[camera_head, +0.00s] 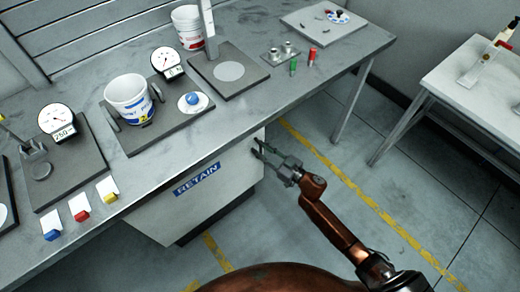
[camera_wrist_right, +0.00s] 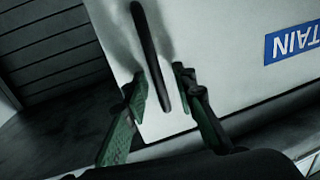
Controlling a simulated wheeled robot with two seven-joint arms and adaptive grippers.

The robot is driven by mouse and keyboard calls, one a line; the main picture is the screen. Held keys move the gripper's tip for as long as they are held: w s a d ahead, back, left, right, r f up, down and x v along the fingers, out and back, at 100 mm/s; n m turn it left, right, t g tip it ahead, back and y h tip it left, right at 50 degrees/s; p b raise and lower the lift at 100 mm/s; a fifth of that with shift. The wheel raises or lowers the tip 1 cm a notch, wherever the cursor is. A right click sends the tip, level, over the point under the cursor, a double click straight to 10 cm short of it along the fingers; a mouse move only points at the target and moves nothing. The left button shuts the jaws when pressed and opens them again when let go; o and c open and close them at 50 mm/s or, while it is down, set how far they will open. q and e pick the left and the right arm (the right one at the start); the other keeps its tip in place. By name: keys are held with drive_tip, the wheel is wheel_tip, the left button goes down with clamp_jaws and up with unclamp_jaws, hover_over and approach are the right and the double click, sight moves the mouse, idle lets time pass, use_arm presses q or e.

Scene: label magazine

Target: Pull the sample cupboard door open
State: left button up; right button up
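The sample cupboard (camera_head: 150,222) is a pale box under the bench, with a blue RETAIN label (camera_head: 197,179) on its front. Part of the label (camera_wrist_right: 291,44) also shows in the right wrist view. The door face (camera_wrist_right: 225,55) shows no visible gap. A dark bar handle (camera_wrist_right: 151,55) runs along the door near one edge. My right gripper (camera_head: 268,154) is at the right end of the cupboard front. In the wrist view its green-padded fingers (camera_wrist_right: 161,88) are apart, one on each side of the handle's lower end, with gaps beside it. My left gripper is not in view.
The grey bench (camera_head: 235,110) above carries gauges, a white bucket (camera_head: 129,99), plates and small coloured pieces. A bench leg (camera_head: 352,103) stands to the right. A white table (camera_head: 462,85) is at far right. The floor (camera_head: 400,180) in front of the cupboard is clear.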

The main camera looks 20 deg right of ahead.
clamp_jaws()
idle(0.3)
idle(0.5)
